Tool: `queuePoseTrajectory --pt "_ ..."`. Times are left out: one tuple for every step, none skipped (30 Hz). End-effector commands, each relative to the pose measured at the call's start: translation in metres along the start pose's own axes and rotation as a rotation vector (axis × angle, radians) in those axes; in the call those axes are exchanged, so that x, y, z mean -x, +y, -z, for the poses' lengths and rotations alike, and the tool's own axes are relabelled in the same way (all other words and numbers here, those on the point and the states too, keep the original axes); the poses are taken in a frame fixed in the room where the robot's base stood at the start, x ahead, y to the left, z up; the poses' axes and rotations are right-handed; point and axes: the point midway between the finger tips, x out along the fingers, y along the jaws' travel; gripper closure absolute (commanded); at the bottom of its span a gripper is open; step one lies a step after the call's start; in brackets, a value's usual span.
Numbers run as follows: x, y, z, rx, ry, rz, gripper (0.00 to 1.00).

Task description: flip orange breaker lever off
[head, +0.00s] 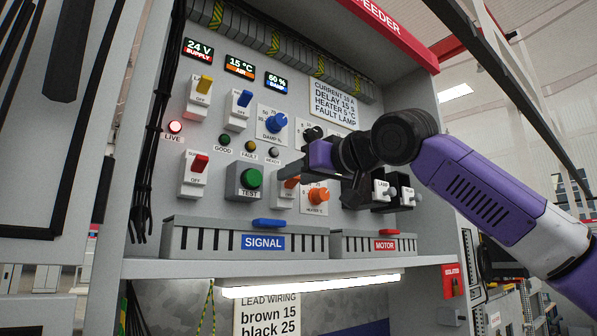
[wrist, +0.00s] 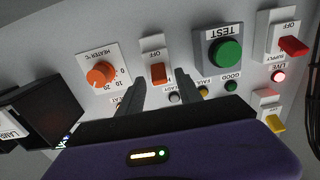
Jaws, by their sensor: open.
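The orange breaker lever (head: 292,182) is on a white breaker in the lower row of the panel, between the TEST button and the HEATER knob, partly covered by my gripper. In the wrist view, which is upside down, the lever (wrist: 158,74) sits at the end of its breaker away from the OFF label (wrist: 155,42). My gripper (wrist: 159,78) is open, with one finger on each side of the lever and a gap showing on both sides. In the head view my gripper (head: 291,174) reaches in from the right at the panel. Contact with the lever cannot be told.
The green TEST button (head: 251,179) and orange HEATER knob (head: 318,195) flank the breaker closely. The SIGNAL duct (head: 200,240) with a blue handle (head: 268,222) runs below. A red-lever breaker (head: 195,175) is further left.

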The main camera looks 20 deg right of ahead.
Motion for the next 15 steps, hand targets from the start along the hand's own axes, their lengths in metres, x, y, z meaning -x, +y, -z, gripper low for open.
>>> queuePoseTrajectory --pt "-0.0007 -0.0001 0.0001 0.000 0.000 0.000 0.58" --pt "-0.0008 -0.0001 -0.0001 0.000 0.000 0.000 0.58" --pt "-0.0008 -0.0001 -0.0002 0.000 0.000 0.000 0.58" --pt "-0.0007 -0.0001 -0.0002 0.000 0.000 0.000 0.58" --pt "-0.0007 -0.0001 -0.0002 0.000 0.000 0.000 0.58" --pt "-0.0006 -0.0001 -0.0002 0.000 0.000 0.000 0.58" --pt "-0.0006 -0.0001 -0.0002 0.000 0.000 0.000 0.60" --pt "-0.0005 -0.0001 -0.0002 0.000 0.000 0.000 0.66" --pt "-0.0005 -0.0001 -0.0002 0.000 0.000 0.000 0.74" --pt "-0.0005 -0.0001 -0.0001 0.000 0.000 0.000 0.80" --pt "-0.0005 -0.0001 -0.0001 0.000 0.000 0.000 0.86" --pt "-0.0004 -0.0001 -0.0001 0.000 0.000 0.000 0.94" --pt "-0.0004 -0.0001 -0.0001 0.000 0.000 0.000 0.99" --pt "-0.0004 -0.0001 -0.0001 0.000 0.000 0.000 1.00" --pt "-0.0004 0.0000 -0.0001 0.000 0.000 0.000 1.00"
